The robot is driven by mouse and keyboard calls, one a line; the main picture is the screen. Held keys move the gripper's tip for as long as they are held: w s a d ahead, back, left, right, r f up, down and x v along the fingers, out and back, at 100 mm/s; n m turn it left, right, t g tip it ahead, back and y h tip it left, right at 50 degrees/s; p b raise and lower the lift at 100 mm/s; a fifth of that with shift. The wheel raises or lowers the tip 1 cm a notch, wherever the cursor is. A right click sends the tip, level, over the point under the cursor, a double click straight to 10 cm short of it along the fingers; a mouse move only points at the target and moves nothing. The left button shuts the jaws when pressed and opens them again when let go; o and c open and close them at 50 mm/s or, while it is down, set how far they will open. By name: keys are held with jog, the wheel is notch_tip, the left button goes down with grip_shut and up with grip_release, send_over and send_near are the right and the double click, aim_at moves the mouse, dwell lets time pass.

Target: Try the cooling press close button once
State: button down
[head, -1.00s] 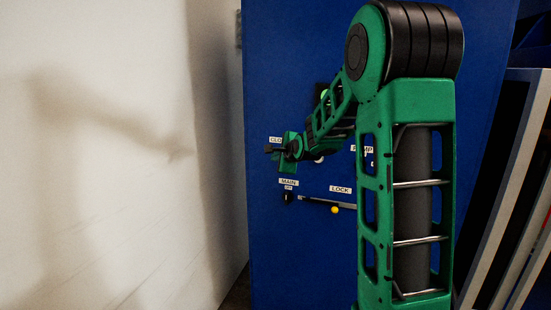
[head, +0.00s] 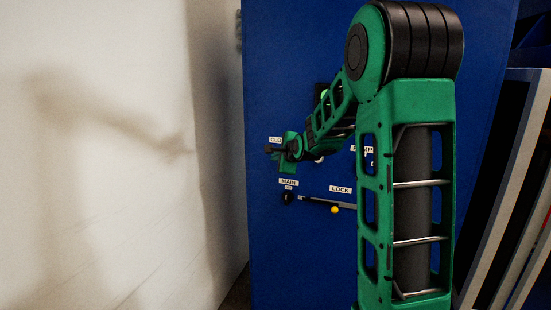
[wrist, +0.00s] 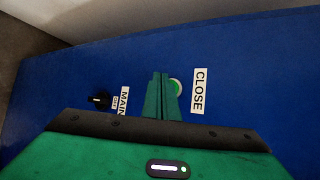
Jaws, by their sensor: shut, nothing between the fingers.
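The close button (wrist: 175,85) is green with a pale rim, on the blue panel in the wrist view. The CLOSE label (wrist: 199,91) is right beside it. My gripper (wrist: 160,78) is shut and empty, its fingertips just beside the button and partly covering it. I cannot tell whether the tips touch the button or panel. In the head view my gripper (head: 270,150) is at the panel's left part, just below the partly hidden label reading "CLO" (head: 276,140); the button is hidden there.
A black MAIN switch (wrist: 98,99) is left of my gripper in the wrist view. In the head view, a LOCK label (head: 340,189), a bar and a yellow knob (head: 334,210) are below. A pale wall (head: 110,200) stands left of the blue panel (head: 300,60).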

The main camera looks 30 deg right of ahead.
jog(key=shift+d, duration=0.1)
jog(key=shift+w+d, duration=0.25)
jog(key=shift+w+d+r, duration=0.1)
jog(key=shift+w+d, duration=0.2)
jog(key=shift+d, duration=0.15)
dwell(1.1)
jog(key=shift+s+a, duration=0.1)
jog(key=shift+a, duration=0.05)
jog(key=shift+s+a, duration=0.5)
jog(key=shift+a, duration=0.15)
dwell(0.3)
jog(key=s+a, duration=0.1)
jog(key=a, duration=0.1)
jog(key=s+a, duration=0.2)
dwell(0.4)
dwell(0.7)
